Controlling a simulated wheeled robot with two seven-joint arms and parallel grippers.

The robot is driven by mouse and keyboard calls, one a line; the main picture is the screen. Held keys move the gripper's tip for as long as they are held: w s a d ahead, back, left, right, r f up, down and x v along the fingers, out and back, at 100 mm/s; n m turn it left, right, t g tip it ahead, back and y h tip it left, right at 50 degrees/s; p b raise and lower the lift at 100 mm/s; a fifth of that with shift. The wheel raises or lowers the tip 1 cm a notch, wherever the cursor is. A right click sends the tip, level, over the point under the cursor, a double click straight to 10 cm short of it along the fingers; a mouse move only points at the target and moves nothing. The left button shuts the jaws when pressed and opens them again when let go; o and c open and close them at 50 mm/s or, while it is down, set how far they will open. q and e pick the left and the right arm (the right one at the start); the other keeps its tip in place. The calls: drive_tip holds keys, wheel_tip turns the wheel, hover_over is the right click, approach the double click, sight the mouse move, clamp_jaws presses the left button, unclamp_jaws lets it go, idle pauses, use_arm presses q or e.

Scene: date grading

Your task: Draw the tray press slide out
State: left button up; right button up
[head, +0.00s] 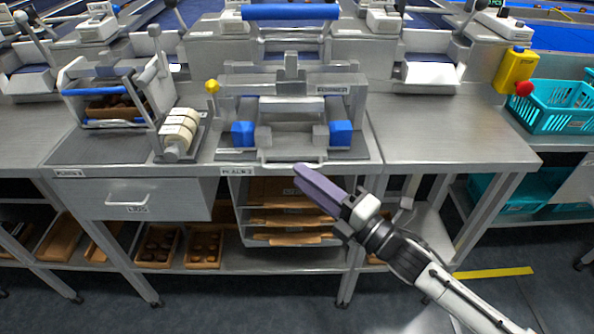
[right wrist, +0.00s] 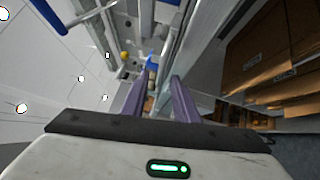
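The tray press (head: 292,105), a grey metal machine with a "FORMER" label and blue blocks at both sides, stands on the middle bench. Its low slide plate (head: 345,156) lies at the bench's front, with a thin pale handle (head: 290,167) along the front edge. My right gripper (head: 300,172) comes in from the lower right, its purple fingertips close to the handle; contact cannot be told. In the right wrist view its two fingers (right wrist: 160,76) are apart with nothing clearly held between them. My left gripper is not in view.
Left of the press stands a device with a blue-handled basket (head: 110,103) and pale rollers (head: 180,130). Below are a drawer (head: 150,198) and a rack of brown flat sheets (head: 290,217). The bench right of the press is clear. A teal basket (head: 560,108) stands farther right.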

drive_tip(key=shift+x, duration=1.5)
clamp_jaws()
